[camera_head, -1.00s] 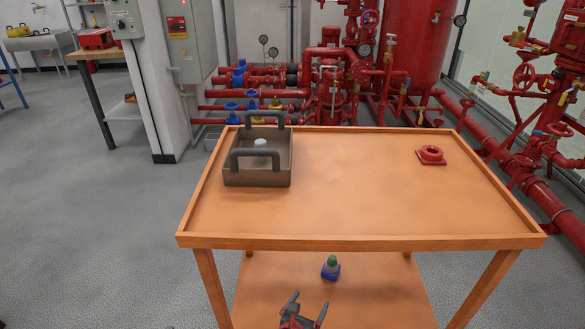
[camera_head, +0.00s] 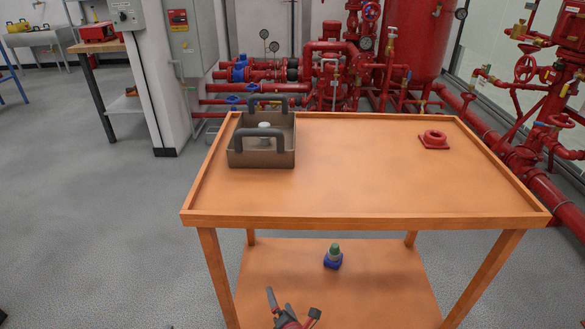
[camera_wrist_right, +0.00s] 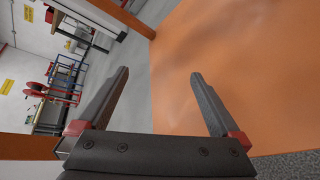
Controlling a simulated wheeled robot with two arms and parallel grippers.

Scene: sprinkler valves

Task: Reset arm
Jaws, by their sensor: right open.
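My right gripper (camera_head: 292,312) is at the bottom of the head view, in front of the cart's lower shelf. Its two dark fingers are spread apart. In the right wrist view the gripper (camera_wrist_right: 160,90) is open with nothing between its fingers. My left gripper is not in the head view.
An orange cart (camera_head: 360,218) stands ahead. Its top holds a grey-brown tray (camera_head: 262,158) with dark handles and a pale item (camera_head: 264,127) inside, and a red fitting (camera_head: 434,140). A blue and green piece (camera_head: 333,257) stands on the lower shelf. Red pipes (camera_head: 330,80) stand behind.

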